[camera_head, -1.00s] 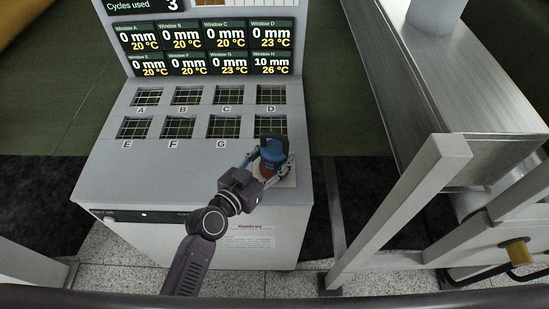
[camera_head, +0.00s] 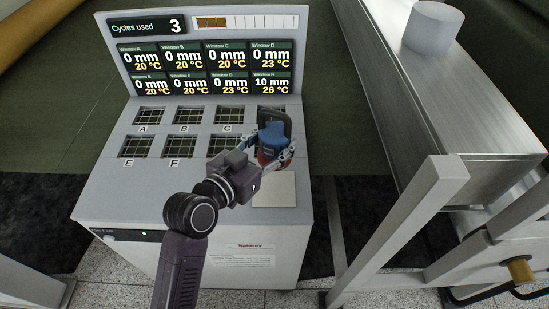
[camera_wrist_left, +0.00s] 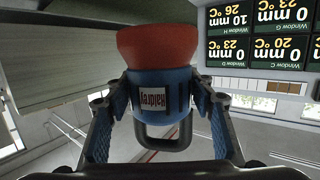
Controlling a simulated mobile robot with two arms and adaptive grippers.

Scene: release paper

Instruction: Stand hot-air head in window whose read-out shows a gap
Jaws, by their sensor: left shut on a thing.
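The hot-air head, blue with a red base and a dark loop handle, is upright at the right end of the window rows (camera_head: 271,140). My left gripper (camera_head: 272,150) is shut on its blue body. In the left wrist view the head (camera_wrist_left: 158,95) sits between both fingers, with its red end away from the palm. The read-out panel (camera_head: 205,68) shows 10 mm and 26 °C for window H (camera_head: 271,84); the other windows show 0 mm. The head and gripper cover window H and part of window D. I cannot tell whether the head touches the top. My right gripper is not in view.
Gridded windows A to G lie left of the head, including window E (camera_head: 137,147). A pale square pad (camera_head: 274,189) lies bare at the bench's front right. A metal frame (camera_head: 400,230) and a rail with a white cylinder (camera_head: 434,27) stand to the right.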

